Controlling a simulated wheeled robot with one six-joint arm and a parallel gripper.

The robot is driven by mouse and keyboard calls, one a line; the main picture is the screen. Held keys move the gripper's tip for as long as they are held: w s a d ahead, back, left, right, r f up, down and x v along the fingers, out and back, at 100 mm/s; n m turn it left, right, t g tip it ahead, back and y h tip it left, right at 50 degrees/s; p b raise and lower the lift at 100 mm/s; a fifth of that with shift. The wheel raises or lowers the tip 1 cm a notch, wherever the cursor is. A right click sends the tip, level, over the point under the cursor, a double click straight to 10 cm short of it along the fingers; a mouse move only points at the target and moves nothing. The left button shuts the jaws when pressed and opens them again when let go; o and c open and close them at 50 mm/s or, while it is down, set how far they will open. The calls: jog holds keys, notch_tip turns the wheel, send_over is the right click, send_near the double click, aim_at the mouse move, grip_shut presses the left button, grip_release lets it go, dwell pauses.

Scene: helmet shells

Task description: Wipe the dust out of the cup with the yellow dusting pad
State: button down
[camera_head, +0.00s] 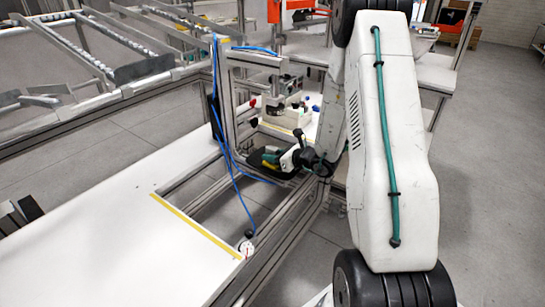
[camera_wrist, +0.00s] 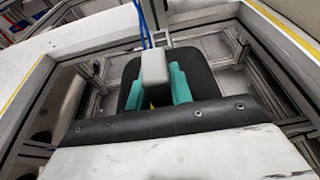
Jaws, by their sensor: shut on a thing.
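My gripper (camera_head: 281,158) is low over the open metal frame, at the near side of the press stand. In the wrist view its teal fingers (camera_wrist: 158,88) are shut on a pale grey block, which I take as the handle of the dusting pad (camera_wrist: 153,66). A small bit of yellow shows between the fingers. A dark rounded plate (camera_wrist: 203,76) lies behind the fingers; whether it belongs to the pad I cannot tell. I cannot clearly make out the cup; a round metal part (camera_head: 284,101) sits under the press head. No dust can be made out.
The press stand (camera_head: 226,95) rises just beyond my gripper, with blue cables (camera_head: 231,172) hanging beside it. A white tray (camera_head: 300,119) with small coloured parts is behind.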

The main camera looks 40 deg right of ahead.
jog(key=shift+s+d, duration=0.25)
jog(key=shift+s, duration=0.3)
jog(key=shift+s+d, duration=0.2)
jog(key=shift+s, duration=0.35)
jog(key=shift+s+f, duration=0.15)
jog(key=shift+s, duration=0.15)
jog(key=shift+s+f, duration=0.1)
jog(key=shift+f, duration=0.05)
jog(key=shift+w, duration=0.6)
jog(key=shift+w+a+r, duration=0.2)
jog(key=shift+w+a, duration=0.35)
jog(key=shift+w, duration=0.35)
jog(key=shift+d+r, duration=0.1)
